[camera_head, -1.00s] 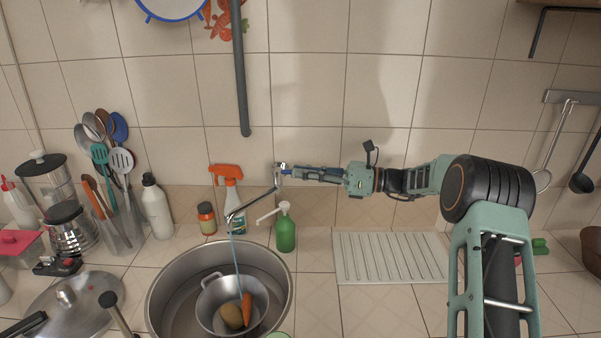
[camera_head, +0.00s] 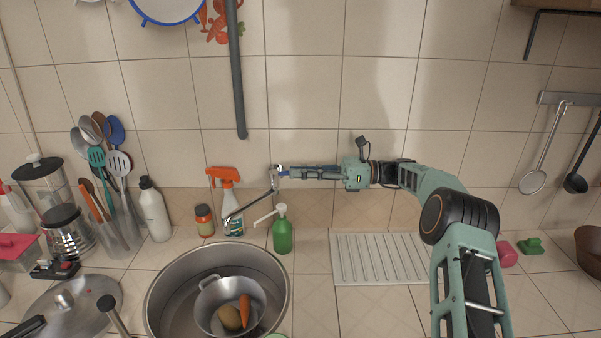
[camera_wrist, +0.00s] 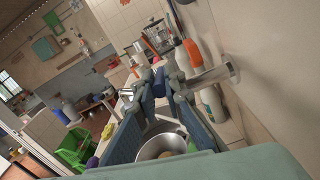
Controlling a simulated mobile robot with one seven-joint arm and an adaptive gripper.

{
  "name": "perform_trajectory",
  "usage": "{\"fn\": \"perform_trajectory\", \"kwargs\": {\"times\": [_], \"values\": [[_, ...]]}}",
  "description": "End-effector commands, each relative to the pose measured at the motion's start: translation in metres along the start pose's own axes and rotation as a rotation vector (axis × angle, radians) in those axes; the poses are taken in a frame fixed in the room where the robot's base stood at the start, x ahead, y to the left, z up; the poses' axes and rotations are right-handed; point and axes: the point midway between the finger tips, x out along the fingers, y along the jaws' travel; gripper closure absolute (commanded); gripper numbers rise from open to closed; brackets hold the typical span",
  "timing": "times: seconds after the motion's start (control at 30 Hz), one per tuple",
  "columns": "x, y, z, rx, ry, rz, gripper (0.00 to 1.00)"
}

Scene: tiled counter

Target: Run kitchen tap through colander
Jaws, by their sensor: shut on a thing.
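The metal kitchen tap (camera_head: 252,203) comes out of the tiled wall, its thin spout slanting down to the left over the sink. No water shows under the spout. My gripper (camera_head: 284,172) reaches in from the right and is shut on the tap at its wall end, on what looks like its handle. In the wrist view my gripper's fingers (camera_wrist: 160,84) meet close to the tap's metal body (camera_wrist: 212,76). The colander (camera_head: 205,302) sits in the round sink (camera_head: 277,265) with a carrot (camera_head: 245,308) and a potato (camera_head: 229,318) in it. The colander also shows in the wrist view (camera_wrist: 165,143).
A green soap pump (camera_head: 283,235) and an orange-topped spray bottle (camera_head: 229,197) stand behind the sink below the tap. A ribbed drainer (camera_head: 378,259) lies on the right. Utensils (camera_head: 108,160), a blender (camera_head: 58,200) and a pan lid (camera_head: 68,302) crowd the left.

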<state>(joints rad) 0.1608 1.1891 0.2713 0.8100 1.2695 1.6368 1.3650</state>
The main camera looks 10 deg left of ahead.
Motion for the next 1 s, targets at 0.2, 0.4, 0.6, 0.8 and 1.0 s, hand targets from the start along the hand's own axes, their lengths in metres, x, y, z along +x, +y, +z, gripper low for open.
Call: {"fn": "perform_trajectory", "kwargs": {"times": [0.2,0.4,0.6,0.8,1.0], "values": [[0.0,0.0,0.002,-0.002,-0.001,-0.002,1.0],[0.0,0.0,0.002,-0.003,-0.001,-0.002,0.78],[0.0,0.0,0.001,-0.002,0.0,-0.001,0.73],[-0.004,0.0,0.001,-0.001,0.0,-0.001,0.73],[-0.035,-0.001,0.001,-0.003,-0.002,-0.005,0.73]]}}
